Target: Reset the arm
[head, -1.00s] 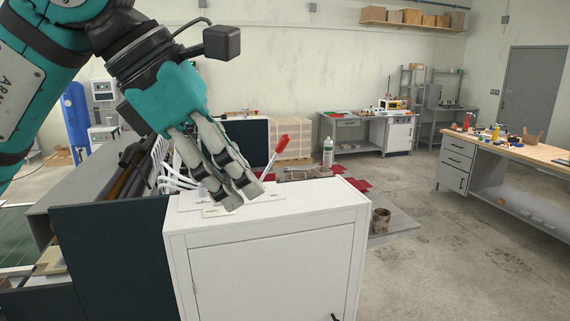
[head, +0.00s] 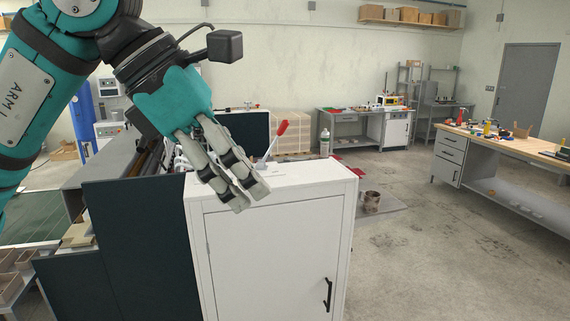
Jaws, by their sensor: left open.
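My left gripper (head: 252,200) comes in from the upper left and points down and to the right. It is open, with nothing between its pale fingers. It hangs in front of and near the top of the white cabinet (head: 275,255), which has a black door handle. A lever with a red handle (head: 281,128) stands tilted on the cabinet top, just beyond the fingertips and apart from them. The lever's base is partly hidden by the fingers. My right gripper is not in view.
A dark panel (head: 140,245) adjoins the cabinet on the left. A spray bottle (head: 324,142) stands behind the cabinet. A brown pot (head: 371,201) sits on a grey mat to the right. A workbench (head: 500,145) with tools is at the far right. Open floor lies between.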

